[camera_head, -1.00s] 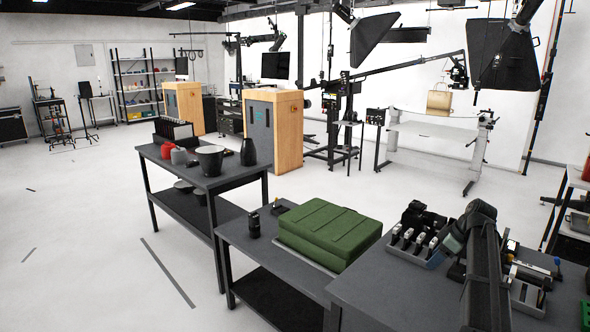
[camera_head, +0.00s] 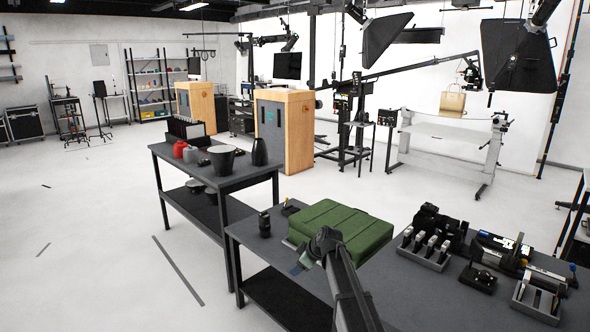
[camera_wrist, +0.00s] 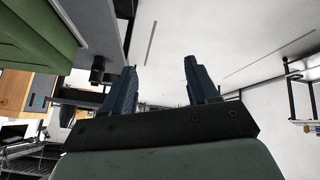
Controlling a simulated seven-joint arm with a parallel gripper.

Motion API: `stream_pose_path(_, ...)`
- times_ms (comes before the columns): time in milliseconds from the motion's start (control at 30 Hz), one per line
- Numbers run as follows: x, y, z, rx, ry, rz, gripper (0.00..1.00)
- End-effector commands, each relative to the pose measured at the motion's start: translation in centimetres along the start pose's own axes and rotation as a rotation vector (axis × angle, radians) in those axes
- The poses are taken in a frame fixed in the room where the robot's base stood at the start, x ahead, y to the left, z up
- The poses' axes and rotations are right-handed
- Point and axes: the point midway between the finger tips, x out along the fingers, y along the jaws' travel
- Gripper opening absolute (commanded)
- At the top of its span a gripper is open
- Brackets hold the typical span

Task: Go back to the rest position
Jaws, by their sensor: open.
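My gripper (camera_wrist: 158,88) shows in the wrist view with its two dark blue-grey fingers spread apart and nothing between them. In the head view my gripper (camera_head: 302,262) is small at the end of my arm, in front of the green case (camera_head: 340,228) and partly over it in the picture. The exact gap between gripper and case cannot be told. The green case also fills the upper left of the wrist view (camera_wrist: 40,38).
A dark table (camera_head: 410,292) holds a grey tray (camera_head: 425,256) of several upright items and other black gear at right. Small black objects (camera_head: 264,224) stand left of the case. Another table (camera_head: 232,180) bears pots and containers behind. Open floor (camera_head: 110,240) lies left.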

Motion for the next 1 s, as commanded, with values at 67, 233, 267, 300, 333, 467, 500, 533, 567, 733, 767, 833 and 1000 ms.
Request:
stream_pose_path(67,2.3,-2.1,-2.4,-0.023,0.016,-0.003,0.59)
stream_pose_path(233,6.2,-6.4,-5.4,-0.043,0.037,-0.007,0.59)
stream_pose_path(267,7.0,-7.3,-5.5,-0.042,0.037,-0.01,0.59)
stream_pose_path(300,8.0,-8.5,-5.5,-0.036,0.034,-0.016,0.59)
stream_pose_path(333,8.7,-9.2,-5.3,-0.028,0.029,-0.019,0.59)
stream_pose_path(467,10.9,-11.9,-3.0,0.015,-0.004,-0.039,0.59)
stream_pose_path(500,11.5,-12.6,-2.0,0.032,-0.018,-0.045,0.59)
stream_pose_path(533,11.9,-13.1,-1.2,0.047,-0.03,-0.051,0.59)
stream_pose_path(567,12.3,-13.7,-0.3,0.062,-0.042,-0.057,0.59)
stream_pose_path(733,14.1,-16.9,6.5,0.173,-0.136,-0.092,0.59)
stream_pose_path(767,14.4,-17.5,7.9,0.196,-0.156,-0.098,0.59)
stream_pose_path(833,14.9,-19.1,11.2,0.252,-0.205,-0.115,0.59)
stream_pose_path(1000,15.4,-23.1,19.1,0.389,-0.327,-0.147,0.59)
